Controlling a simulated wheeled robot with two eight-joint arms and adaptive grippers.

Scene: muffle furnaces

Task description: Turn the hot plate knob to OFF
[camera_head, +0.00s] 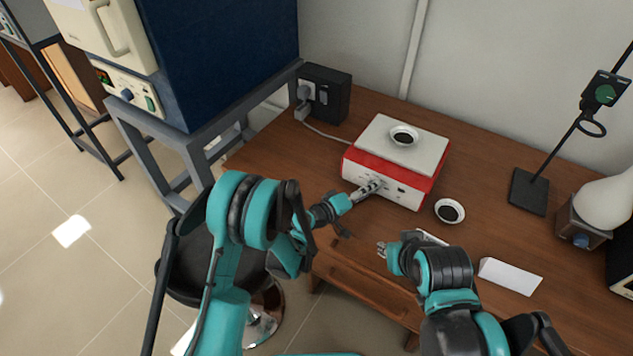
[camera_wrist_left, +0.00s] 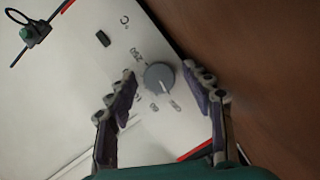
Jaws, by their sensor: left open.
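The hot plate (camera_head: 428,148), with a white top and a red band, stands on the wooden desk. Its white front panel (camera_wrist_left: 190,18) fills much of the left wrist view, tilted, with printed numbers around a grey round knob (camera_wrist_left: 158,77). A light pointer mark on the knob faces the lower side of that picture. My left gripper (camera_head: 372,187) is at the panel, open. In the wrist view its two fingers (camera_wrist_left: 166,95) stand on either side of the knob, with gaps visible. The gripper hides the knob in the head view. My right gripper (camera_head: 383,249) is over the desk's front edge, its opening unclear.
A dish with dark contents (camera_head: 404,135) sits on the hot plate, another dish (camera_head: 449,211) to its right. A black power box (camera_head: 325,93) is behind left. A stand (camera_head: 528,192) and a flask heater (camera_head: 582,228) are at right. A white folded card (camera_head: 510,276) lies in front.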

